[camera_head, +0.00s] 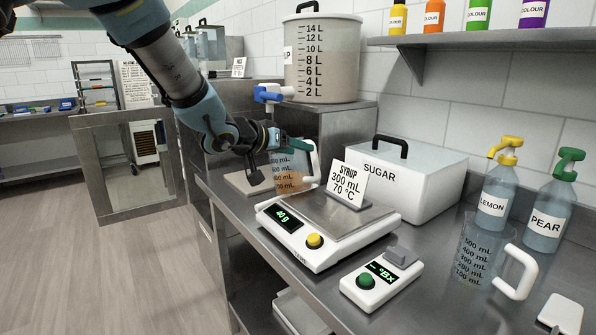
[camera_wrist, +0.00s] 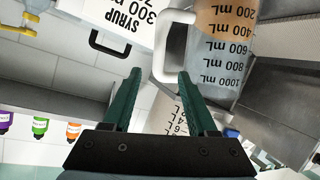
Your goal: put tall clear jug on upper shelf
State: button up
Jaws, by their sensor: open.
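The tall clear jug (camera_head: 288,170) stands upright at the back left of the steel counter, with brownish liquid in its lower part and a white handle on its right. In the wrist view the jug (camera_wrist: 222,60) appears upside down, marked up to 1000 mL. My gripper (camera_head: 303,146) is open beside the upper handle. In the wrist view the green fingers (camera_wrist: 158,74) point at the white handle, which shows between and just beyond their tips; I cannot tell if they touch. The upper shelf (camera_head: 480,38) is on the wall at upper right.
The syrup sign (camera_head: 347,183), scale (camera_head: 325,225) and sugar box (camera_head: 415,175) are close right of the jug. A large pot (camera_head: 322,60) stands behind. A shorter clear jug (camera_head: 475,255) is at right. Colour bottles (camera_head: 434,16) occupy the shelf's visible part.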

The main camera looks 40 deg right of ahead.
aim_at(316, 152)
jog(key=p+x, duration=0.2)
jog(key=x, duration=0.8)
jog(key=shift+d+p, duration=0.4)
grip_shut()
jog(key=shift+r, duration=0.15)
dwell(0.9)
